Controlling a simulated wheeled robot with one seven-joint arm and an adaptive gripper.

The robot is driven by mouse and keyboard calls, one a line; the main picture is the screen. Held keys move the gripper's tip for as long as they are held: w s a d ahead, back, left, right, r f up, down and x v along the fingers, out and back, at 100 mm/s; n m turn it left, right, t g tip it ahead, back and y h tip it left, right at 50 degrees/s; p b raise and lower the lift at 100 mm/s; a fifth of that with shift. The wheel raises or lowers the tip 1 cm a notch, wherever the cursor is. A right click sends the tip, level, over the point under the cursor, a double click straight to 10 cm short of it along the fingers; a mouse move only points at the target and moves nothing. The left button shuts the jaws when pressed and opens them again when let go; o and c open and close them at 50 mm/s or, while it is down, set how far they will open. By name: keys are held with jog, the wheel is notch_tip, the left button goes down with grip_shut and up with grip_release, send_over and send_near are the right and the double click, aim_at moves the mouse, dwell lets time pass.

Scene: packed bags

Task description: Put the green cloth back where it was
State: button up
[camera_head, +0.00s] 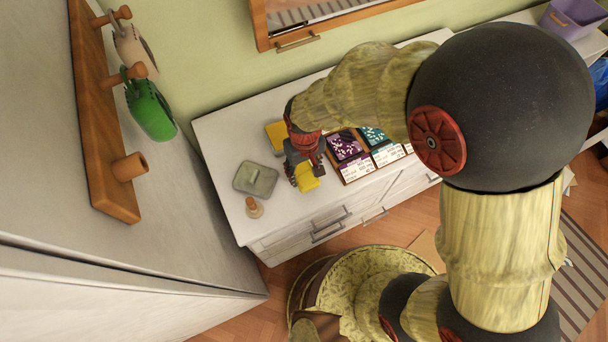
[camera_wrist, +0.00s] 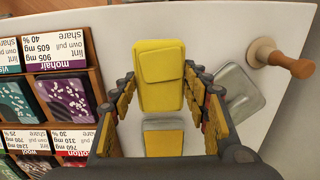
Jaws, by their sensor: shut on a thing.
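My gripper (camera_head: 304,170) is low over the white cabinet top and shut on a yellow block-like thing (camera_head: 306,178). In the wrist view this yellow thing (camera_wrist: 160,75) sits between the two fingertips. No plain green cloth shows in my gripper. A teal-green speckled swatch (camera_head: 372,136) lies in the sample tray beside a purple one (camera_head: 345,146); the wrist view shows a dark green swatch (camera_wrist: 15,105) there. A bright green soft item (camera_head: 150,108) hangs on the wooden peg rack at the left; I cannot tell whether it is a cloth.
A second yellow thing (camera_head: 275,135) lies behind my gripper. A grey-green flat box (camera_head: 256,179) and a wooden peg-like piece (camera_head: 254,207) stand left of it. The wooden peg rack (camera_head: 102,130) has a bare lower peg. Free white surface (camera_head: 222,140) shows at the cabinet's left.

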aim_at(304, 172)
jog(key=shift+f+b, duration=0.7)
jog(key=shift+f, duration=0.95)
jog(key=shift+f, duration=0.15)
jog(key=o, duration=1)
